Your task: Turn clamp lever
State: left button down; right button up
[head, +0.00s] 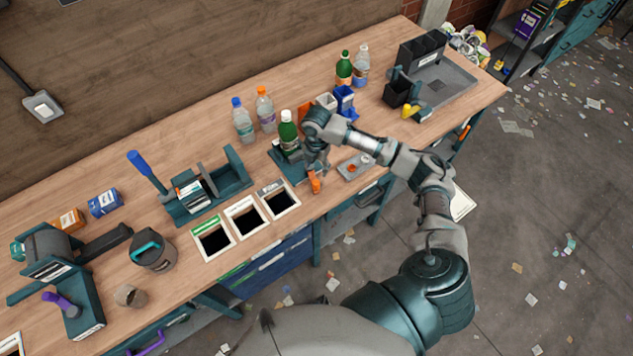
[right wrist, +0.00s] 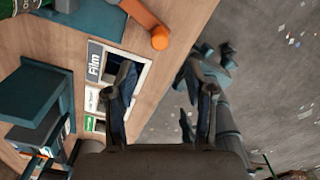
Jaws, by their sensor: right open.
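The clamp lever (head: 314,183) is a short orange handle at the front of a teal clamp (head: 279,163) near the bench's front edge. A green bottle (head: 288,134) with a white cap stands upright at the clamp. My right gripper (head: 316,164) is just above and beside the lever, pointing down. In the right wrist view my right gripper (right wrist: 158,80) is open and empty. The lever's tip lies beyond its fingertips, with no clear contact. My left gripper is out of view.
Three bench openings (head: 232,214) lie left of the lever, the nearest labelled "Film". A grey tray (head: 356,167) with small parts is to the right. Clear bottles (head: 243,124) and a blue-handled press (head: 145,168) stand behind and left. The bench edge drops to the floor.

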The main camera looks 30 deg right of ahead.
aim_at(316, 182)
notch_tip(316, 182, down, 10)
jog(key=shift+a+f, duration=0.1)
jog(key=shift+f, duration=0.1)
grip_shut()
